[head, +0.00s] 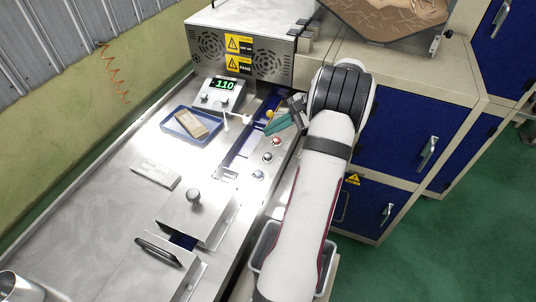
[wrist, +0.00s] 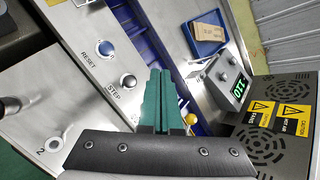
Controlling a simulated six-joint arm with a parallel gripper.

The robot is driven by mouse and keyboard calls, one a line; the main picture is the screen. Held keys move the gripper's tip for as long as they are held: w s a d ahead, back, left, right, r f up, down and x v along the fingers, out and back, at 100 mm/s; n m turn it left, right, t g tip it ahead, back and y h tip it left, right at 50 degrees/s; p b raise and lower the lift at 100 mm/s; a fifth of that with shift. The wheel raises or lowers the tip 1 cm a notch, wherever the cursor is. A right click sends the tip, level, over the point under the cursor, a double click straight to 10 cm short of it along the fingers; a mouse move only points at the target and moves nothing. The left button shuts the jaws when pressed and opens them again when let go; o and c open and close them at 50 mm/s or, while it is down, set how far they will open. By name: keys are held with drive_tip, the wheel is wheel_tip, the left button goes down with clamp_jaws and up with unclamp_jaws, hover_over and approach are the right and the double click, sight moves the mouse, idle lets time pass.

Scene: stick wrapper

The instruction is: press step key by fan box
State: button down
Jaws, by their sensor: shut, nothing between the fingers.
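The step key (wrist: 127,81) is a grey round button beside the printed word STEP in the wrist view. In the head view it appears as the grey button (head: 267,157) in a row on the steel panel. The fan box (head: 241,45) stands at the back with round grilles and yellow warning labels; it also fills the lower right of the wrist view (wrist: 275,125). My gripper (head: 271,129) has green fingers, closed together and empty. In the wrist view its fingertips (wrist: 160,72) are right of the step key, apart from it in the picture. Height above the panel is unclear.
A blue reset key (wrist: 105,47) and a red button (head: 277,142) flank the step key. A yellow ball (head: 269,113) is close to my fingers. A display box (head: 218,95), white lever (head: 226,119) and blue tray (head: 172,127) lie left of the blue channel.

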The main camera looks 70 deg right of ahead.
sight(272, 156)
drive_tip(key=shift+f, duration=3.2)
drive_tip(key=shift+f, duration=0.4)
drive_tip(key=shift+f, duration=0.45)
drive_tip(key=shift+r, duration=0.9)
drive_tip(key=shift+r, duration=2.5)
